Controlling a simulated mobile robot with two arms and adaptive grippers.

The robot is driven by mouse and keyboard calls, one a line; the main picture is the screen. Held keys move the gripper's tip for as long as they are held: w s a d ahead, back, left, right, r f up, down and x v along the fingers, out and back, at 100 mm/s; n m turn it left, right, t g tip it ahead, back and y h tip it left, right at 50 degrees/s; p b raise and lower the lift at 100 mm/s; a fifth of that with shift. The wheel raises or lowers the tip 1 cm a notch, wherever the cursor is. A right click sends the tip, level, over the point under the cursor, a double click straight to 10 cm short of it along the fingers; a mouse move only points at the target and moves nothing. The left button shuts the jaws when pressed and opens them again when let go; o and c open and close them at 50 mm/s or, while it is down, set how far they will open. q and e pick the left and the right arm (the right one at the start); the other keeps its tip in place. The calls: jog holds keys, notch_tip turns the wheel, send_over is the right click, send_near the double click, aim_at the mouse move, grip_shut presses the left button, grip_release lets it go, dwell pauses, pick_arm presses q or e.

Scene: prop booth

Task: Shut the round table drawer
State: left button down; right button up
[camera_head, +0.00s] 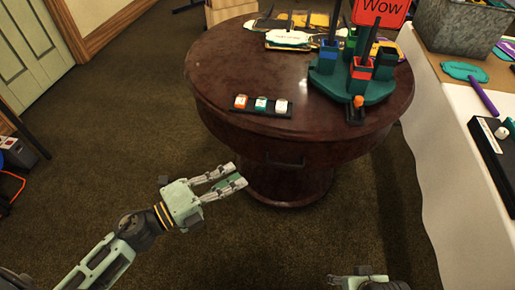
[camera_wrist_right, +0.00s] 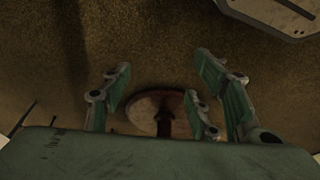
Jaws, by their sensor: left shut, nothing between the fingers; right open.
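The round dark-wood table (camera_head: 215,80) stands in the upper middle of the head view on a single round pedestal. Its drawer (camera_head: 320,154) is in the near side of the rim, with a dark handle (camera_head: 285,162). How far the drawer stands out is hard to tell from this angle. My left gripper (camera_head: 236,176) is shut and empty, in front and to the left of the handle, apart from it. My right gripper (camera_wrist_right: 162,78) is open and empty; only its top edge shows at the bottom of the head view. A round reddish-brown base (camera_wrist_right: 145,106) shows beyond its fingers.
On the tabletop are a green holder (camera_head: 330,88) with colored cups, a red "Wow" sign (camera_head: 381,9) and a strip with small blocks (camera_head: 261,104). A white-covered table (camera_head: 445,170) borders the right.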

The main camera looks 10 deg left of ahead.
pick_arm(q)
jog(key=w+d, duration=0.1)
jog(key=w, duration=0.2)
jog(key=w+d, duration=0.2)
jog(key=w, duration=0.1)
jog(key=w+d, duration=0.2)
jog(key=w, duration=0.1)
pick_arm(e)
jog(key=shift+w+a+f, duration=0.1)
jog(key=shift+w+f, duration=0.05)
jog(key=shift+w, duration=0.05)
jog(key=shift+f, duration=0.1)
